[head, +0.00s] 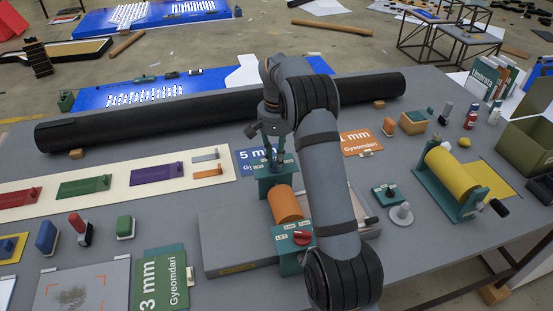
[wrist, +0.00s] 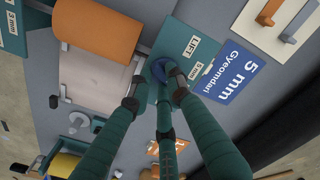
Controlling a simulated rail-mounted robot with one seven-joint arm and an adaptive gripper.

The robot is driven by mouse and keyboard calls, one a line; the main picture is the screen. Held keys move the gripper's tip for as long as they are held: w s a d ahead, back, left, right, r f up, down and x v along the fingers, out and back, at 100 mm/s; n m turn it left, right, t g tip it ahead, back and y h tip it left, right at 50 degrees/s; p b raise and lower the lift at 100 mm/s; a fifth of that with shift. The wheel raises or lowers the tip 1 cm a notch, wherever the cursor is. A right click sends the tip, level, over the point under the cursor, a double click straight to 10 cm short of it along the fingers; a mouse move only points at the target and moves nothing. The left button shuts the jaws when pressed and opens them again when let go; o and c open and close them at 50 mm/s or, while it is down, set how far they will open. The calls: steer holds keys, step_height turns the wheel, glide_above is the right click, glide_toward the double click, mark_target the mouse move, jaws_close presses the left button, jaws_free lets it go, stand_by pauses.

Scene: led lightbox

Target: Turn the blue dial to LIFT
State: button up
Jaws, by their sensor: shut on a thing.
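The blue dial (wrist: 160,69) sits on a green end block (wrist: 183,30) of the roller device, in the wrist view. A white LIFT label (wrist: 190,46) and a second small label with a mm marking lie beside it. My gripper (wrist: 156,88) is shut on the blue dial, its dark fingertips against the dial's sides. The dial's pointer direction cannot be told. In the head view my gripper (head: 276,157) is over the far end block (head: 278,186), and it and my arm largely hide the dial.
An orange roller (head: 284,204) lies between the far block and a near block with a red dial (head: 301,237). A blue 5 mm card (head: 247,161) and an orange 1 mm card (head: 360,142) lie close by. A long black tube (head: 180,118) crosses behind.

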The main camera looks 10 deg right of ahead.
jaws_close()
steer(key=shift+n, duration=0.3)
steer(key=n+p, duration=0.2)
steer(key=n, duration=0.1)
steer(key=shift+d+r+n, duration=0.1)
steer(key=shift+n, duration=0.2)
steer(key=n+p, duration=0.1)
steer(key=n, duration=0.1)
steer(key=n+p, duration=0.1)
steer(key=n, duration=0.1)
steer(key=shift+w+d+n, duration=0.1)
steer(key=shift+w+n, duration=0.1)
steer(key=shift+n, duration=0.1)
steer(key=n+p, duration=0.2)
steer(key=n, duration=0.2)
steer(key=shift+w, duration=0.15)
steer(key=n+p, duration=0.1)
steer(key=n, duration=0.4)
steer(key=shift+w, duration=0.15)
steer(key=shift+p, duration=0.3)
steer(key=o, duration=0.6)
jaws_free()
